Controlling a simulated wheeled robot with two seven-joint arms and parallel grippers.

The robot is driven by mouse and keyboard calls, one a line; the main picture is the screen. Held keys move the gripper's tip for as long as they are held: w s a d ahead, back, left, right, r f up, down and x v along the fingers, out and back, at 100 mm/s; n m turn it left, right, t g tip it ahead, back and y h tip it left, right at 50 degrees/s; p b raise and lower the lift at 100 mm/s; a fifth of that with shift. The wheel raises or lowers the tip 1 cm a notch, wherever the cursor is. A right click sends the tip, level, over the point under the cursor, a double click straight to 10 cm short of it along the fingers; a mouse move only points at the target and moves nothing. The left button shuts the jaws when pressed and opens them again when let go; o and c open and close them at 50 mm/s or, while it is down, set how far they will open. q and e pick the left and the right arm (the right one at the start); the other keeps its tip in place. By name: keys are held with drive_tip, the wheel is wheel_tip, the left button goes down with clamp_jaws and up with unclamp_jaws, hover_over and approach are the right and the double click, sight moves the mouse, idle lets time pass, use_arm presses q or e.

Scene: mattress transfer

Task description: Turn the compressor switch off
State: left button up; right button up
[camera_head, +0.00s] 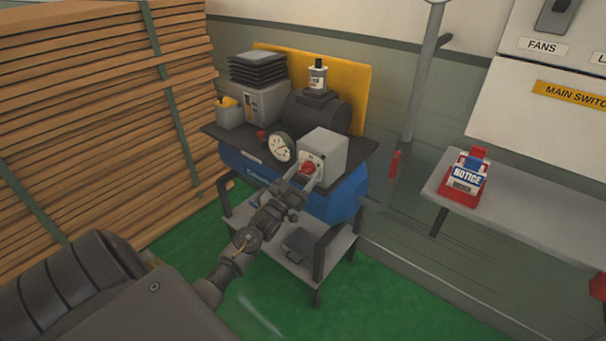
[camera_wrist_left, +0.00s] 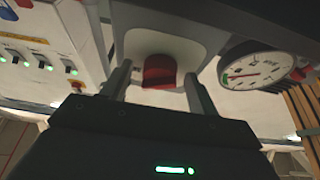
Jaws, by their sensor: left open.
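The compressor (camera_head: 240,170) has a blue tank and stands on a grey cart by the wall. A grey switch box (camera_head: 327,150) sits on its top plate, with a red switch knob (camera_head: 308,167) on its front face. The left wrist view shows the red knob (camera_wrist_left: 159,72) close up. My left gripper (camera_head: 300,178) is open, with one finger on each side of the knob. I cannot tell whether the fingers touch it. A round pressure gauge (camera_head: 281,147) is beside the box and also shows in the left wrist view (camera_wrist_left: 262,69). My right gripper is not in view.
Stacked wooden boards (camera_head: 90,110) stand at the left. A grey pipe (camera_head: 423,75) runs up the wall. The green floor (camera_head: 400,305) in front is clear.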

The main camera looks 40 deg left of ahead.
use_arm(q)
drive_tip(key=c, duration=1)
drive_tip(key=shift+o, duration=0.2)
